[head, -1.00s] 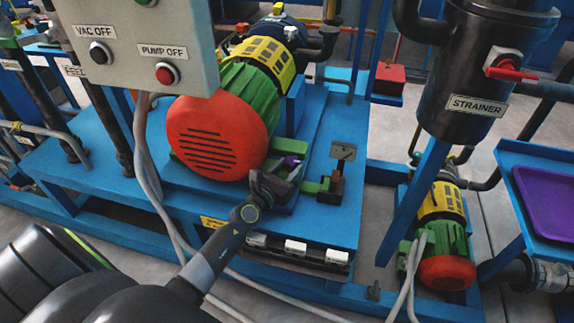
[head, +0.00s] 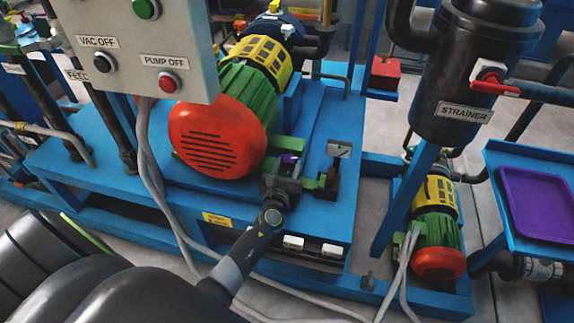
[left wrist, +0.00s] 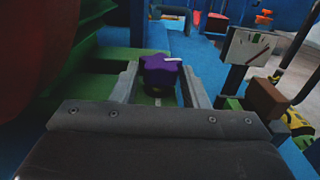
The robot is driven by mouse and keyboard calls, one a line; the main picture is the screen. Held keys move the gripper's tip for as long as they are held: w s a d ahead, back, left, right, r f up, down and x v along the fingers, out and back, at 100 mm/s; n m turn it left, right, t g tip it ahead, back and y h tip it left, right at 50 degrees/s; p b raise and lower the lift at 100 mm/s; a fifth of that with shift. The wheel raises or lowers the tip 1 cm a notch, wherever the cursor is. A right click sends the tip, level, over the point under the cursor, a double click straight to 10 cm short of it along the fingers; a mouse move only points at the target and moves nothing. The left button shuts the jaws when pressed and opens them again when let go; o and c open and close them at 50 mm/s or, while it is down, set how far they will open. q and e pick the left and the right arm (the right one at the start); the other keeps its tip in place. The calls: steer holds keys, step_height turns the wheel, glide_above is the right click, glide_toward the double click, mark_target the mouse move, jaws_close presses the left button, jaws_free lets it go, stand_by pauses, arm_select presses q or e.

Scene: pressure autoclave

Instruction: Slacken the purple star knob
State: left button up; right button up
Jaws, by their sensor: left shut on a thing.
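The purple star knob (left wrist: 160,74) sits between the two fingers of my left gripper (left wrist: 160,84) in the left wrist view. It has a white mark on its top. In the head view, the knob (head: 289,160) shows only in part beyond my left gripper (head: 284,176), beside the large motor's foot. The left gripper is shut on the knob. The knob's underside is hidden. My right gripper is not in view.
A large motor with a red end cover (head: 215,140) stands just left of the knob. A small gauge plate (head: 340,150) stands to its right. A grey control box (head: 140,50) hangs at upper left. A black strainer (head: 465,80) and a smaller motor (head: 438,235) are at right.

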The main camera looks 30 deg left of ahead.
arm_select(q)
steer(key=shift+r, duration=0.1)
steer(key=o, duration=1)
steer(key=shift+c, duration=0.2)
steer(key=v, duration=0.4)
steer(key=b+v, duration=0.1)
steer(key=v, duration=0.3)
steer(key=b+v, duration=0.1)
steer(key=v, duration=0.3)
steer(key=shift+s+f, duration=0.15)
steer(key=shift+f, duration=0.15)
steer(key=shift+r+b+v, duration=0.1)
steer(key=shift+b+v, duration=0.65)
steer(key=shift+v, duration=0.5)
steer(key=shift+r+b+v, duration=0.15)
steer(key=shift+b+v, duration=0.6)
steer(key=shift+v, duration=0.55)
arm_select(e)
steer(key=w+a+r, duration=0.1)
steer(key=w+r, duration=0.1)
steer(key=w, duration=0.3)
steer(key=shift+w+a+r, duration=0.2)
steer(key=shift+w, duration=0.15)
